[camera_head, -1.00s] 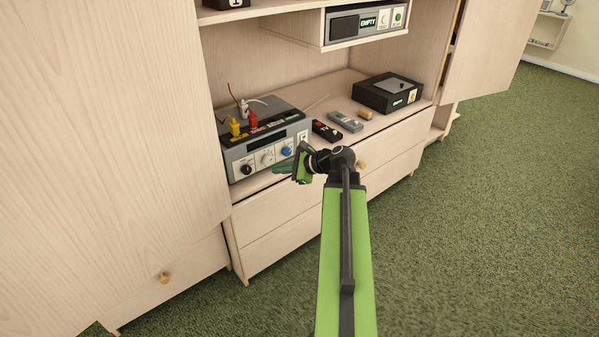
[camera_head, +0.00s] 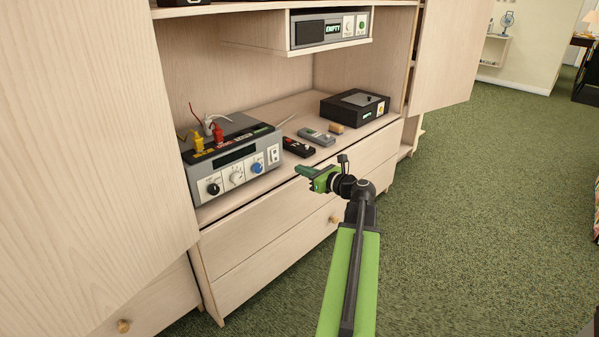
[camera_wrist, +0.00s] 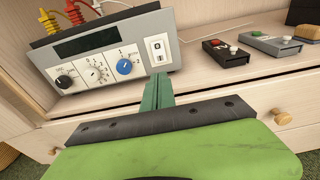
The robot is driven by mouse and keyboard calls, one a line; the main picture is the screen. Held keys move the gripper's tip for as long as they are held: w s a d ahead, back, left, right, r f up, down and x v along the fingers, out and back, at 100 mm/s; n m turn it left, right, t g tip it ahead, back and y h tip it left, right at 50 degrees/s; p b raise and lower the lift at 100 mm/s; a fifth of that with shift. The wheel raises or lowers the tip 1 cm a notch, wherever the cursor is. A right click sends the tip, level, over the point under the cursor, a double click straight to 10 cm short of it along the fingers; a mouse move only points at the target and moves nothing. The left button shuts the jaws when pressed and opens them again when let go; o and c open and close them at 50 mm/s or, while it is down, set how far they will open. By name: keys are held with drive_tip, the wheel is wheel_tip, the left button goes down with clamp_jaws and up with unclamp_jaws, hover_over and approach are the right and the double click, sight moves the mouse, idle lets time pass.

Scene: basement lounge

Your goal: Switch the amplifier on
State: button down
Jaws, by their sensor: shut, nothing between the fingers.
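The amplifier (camera_head: 222,176) is a grey box on the cabinet shelf, with a dark display, a black, a white and a blue knob, and plugs with cables on top. The display (camera_wrist: 86,41) is dark. My gripper (camera_head: 300,172) is shut and empty, in front of the shelf edge, to the right of the amplifier's front. In the wrist view its green fingers (camera_wrist: 158,86) point toward the switch, seemingly apart from it.
A black remote (camera_head: 298,147), a grey remote (camera_head: 316,137) and a small tan block (camera_head: 336,128) lie right of the amplifier. A black box (camera_head: 350,110) stands farther right. A unit reading EMPTY (camera_head: 332,30) sits above. Drawers with knobs (camera_head: 333,219) are below. Carpet is open at right.

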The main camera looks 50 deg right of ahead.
sight(275, 160)
drive_tip(key=w, duration=0.3)
drive_tip(key=w+f, duration=0.1)
drive_tip(key=w, duration=0.3)
drive_tip(key=w+b, duration=0.1)
drive_tip(key=w, duration=0.2)
drive_tip(key=shift+w+d+f, duration=0.15)
drive_tip(key=shift+d+f, duration=0.05)
drive_tip(key=shift+d, duration=0.2)
drive_tip(key=shift+w, duration=0.15)
drive_tip(key=shift+w+a, duration=0.15)
drive_tip(key=shift+a, duration=0.05)
drive_tip(key=shift+d, duration=0.1)
drive_tip(key=s+f+b, duration=0.1)
drive_tip(key=s+b, duration=0.1)
drive_tip(key=s, duration=1.2)
drive_tip(key=shift+a+f, duration=0.35)
drive_tip(key=shift+a, duration=0.1)
